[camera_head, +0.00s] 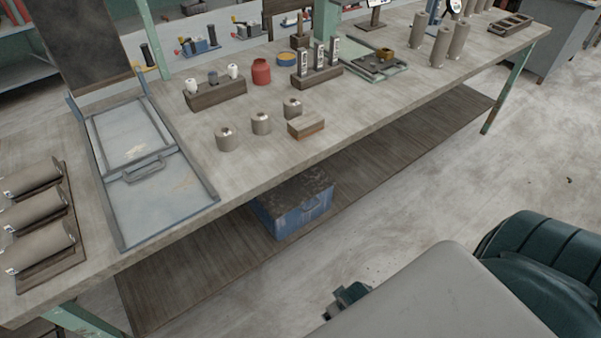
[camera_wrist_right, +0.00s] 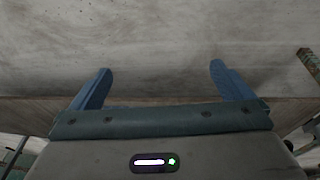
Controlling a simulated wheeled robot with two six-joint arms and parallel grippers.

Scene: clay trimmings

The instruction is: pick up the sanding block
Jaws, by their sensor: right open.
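The sanding block (camera_head: 306,126) appears to be the small rectangular block with a brown top and paler sides. A dark green part of my right arm shows low in the head view, in front of the bench and well apart from the block. The block is not recognizable in the wrist view. My left gripper is not in view.
Behind are a dark wooden holder (camera_head: 216,97), a red jar (camera_head: 261,72) and a rack of upright pieces (camera_head: 317,75). A metal tray (camera_head: 200,190) lies left. A blue box (camera_head: 290,212) sits on the lower shelf.

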